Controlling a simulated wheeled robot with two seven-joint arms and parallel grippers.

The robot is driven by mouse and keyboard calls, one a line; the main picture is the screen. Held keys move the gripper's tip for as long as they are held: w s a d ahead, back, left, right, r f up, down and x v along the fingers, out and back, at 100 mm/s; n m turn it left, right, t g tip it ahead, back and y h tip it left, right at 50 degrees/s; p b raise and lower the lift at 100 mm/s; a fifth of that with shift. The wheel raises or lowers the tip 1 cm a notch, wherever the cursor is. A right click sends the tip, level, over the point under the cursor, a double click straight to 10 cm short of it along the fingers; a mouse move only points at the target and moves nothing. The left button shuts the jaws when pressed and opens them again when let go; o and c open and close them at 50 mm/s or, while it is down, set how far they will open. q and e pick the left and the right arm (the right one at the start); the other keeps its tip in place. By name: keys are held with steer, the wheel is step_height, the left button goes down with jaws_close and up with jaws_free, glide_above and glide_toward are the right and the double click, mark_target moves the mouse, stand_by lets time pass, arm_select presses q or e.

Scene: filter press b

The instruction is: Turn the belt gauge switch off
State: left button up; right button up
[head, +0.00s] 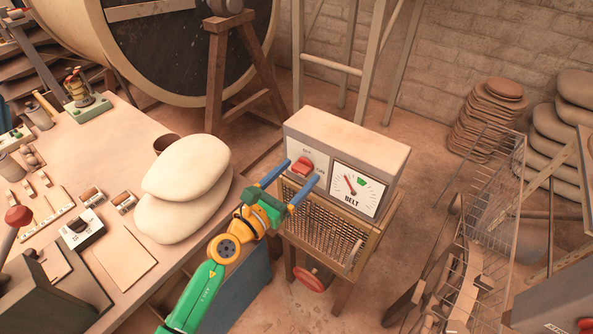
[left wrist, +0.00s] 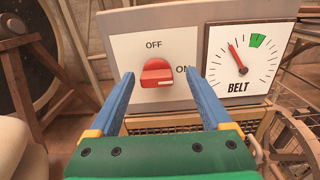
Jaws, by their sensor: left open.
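The belt gauge box (head: 350,146) is a grey box with a white front on a wooden stand. It carries a red rotary switch (head: 302,166) beside a BELT dial (head: 357,190). In the left wrist view the red switch (left wrist: 157,73) lies level, its white mark towards ON at the right; OFF is printed above it. My left gripper (left wrist: 159,75) is open, its blue fingers on either side of the switch in that view, with no clear contact. In the head view the left gripper (head: 303,170) is in front of the switch. My right gripper is not in view.
A perforated metal panel (head: 325,222) lies below the box. A workbench (head: 110,164) with two pale stacked sacks (head: 182,190) stands at the left. A wire rack (head: 490,190) stands at the right. A large drum (head: 180,50) is behind.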

arm_select(q)
steer(key=shift+w+d+f, duration=0.1)
steer(key=shift+w, duration=0.45)
steer(key=shift+s, duration=0.15)
steer(key=c, duration=0.4)
jaws_close()
